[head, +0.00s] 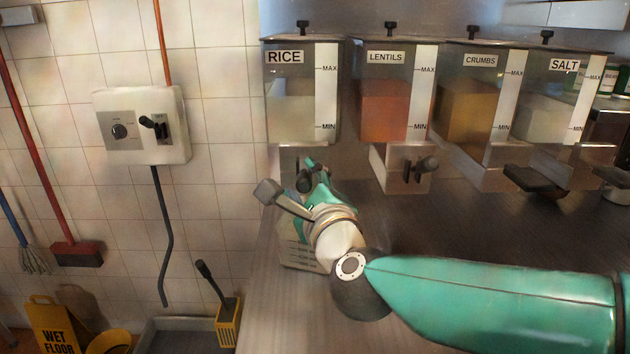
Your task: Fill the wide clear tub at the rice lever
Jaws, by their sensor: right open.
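The rice dispenser (290,105) stands at the left end of the row, with pale grain behind its front. My right arm comes in from the right and its gripper (312,178) is at the front of the rice dispenser, below the bin. The gripper is open, its fingers close to the dark rice lever (304,182); I cannot tell whether they touch it. A clear tub with dark marks (298,256) stands on the counter below, largely hidden behind my wrist. Its contents cannot be made out. My left gripper is not in view.
Lentils (383,110), crumbs (470,112) and salt (548,118) dispensers stand to the right, the lentils lever (425,165) sticking out. The counter (480,225) is clear behind my forearm. Left of its edge are a wall switch box (142,125), brooms and a wet floor sign (55,325).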

